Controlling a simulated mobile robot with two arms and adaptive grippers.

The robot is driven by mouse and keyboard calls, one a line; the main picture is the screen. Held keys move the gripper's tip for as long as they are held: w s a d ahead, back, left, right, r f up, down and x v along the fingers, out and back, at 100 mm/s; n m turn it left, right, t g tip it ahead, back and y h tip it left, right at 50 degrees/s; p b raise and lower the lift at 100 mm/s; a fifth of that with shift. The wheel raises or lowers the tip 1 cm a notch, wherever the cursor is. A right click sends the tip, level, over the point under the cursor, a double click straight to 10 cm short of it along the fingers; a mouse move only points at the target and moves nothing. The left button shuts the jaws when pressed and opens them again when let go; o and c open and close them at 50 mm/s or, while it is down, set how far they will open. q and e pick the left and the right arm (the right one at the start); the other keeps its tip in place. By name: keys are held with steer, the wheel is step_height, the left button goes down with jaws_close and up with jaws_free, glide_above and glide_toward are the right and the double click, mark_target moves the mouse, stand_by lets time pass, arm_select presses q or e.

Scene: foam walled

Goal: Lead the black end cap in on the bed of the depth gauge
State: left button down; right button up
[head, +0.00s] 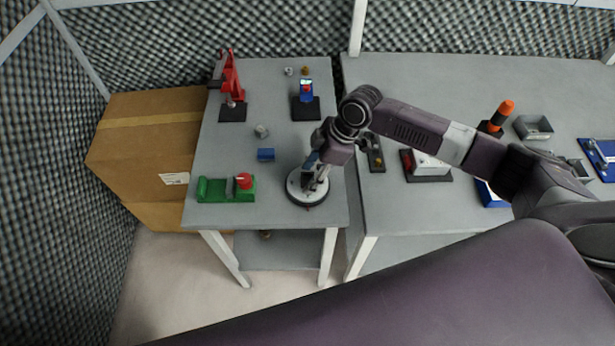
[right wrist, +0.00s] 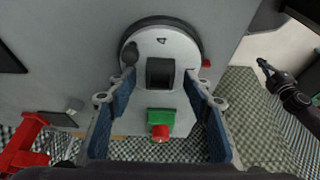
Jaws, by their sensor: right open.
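My right gripper (head: 318,178) points down over a round white plate with a dark rim (head: 297,190), near the front right of the left table. In the right wrist view its fingers (right wrist: 160,108) are apart, on either side of a black square block (right wrist: 160,72) on the plate. The block looks like the black end cap; no contact shows. A blue device with a small lit screen (head: 306,92) on a black base stands farther back; it may be the depth gauge. A dark arm end at the right wrist view's edge (right wrist: 285,88) looks like my left gripper; its jaws are unclear.
A green fixture with a red knob (head: 226,190) stands left of the plate, a blue block (head: 266,154) behind it. A red press (head: 232,80) stands at the back left. Small metal parts lie about. The right table (head: 400,205) holds several fixtures. The left table's middle is mostly clear.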

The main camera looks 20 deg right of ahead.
steer(key=c, duration=1.1)
steer(key=shift+r, duration=0.1)
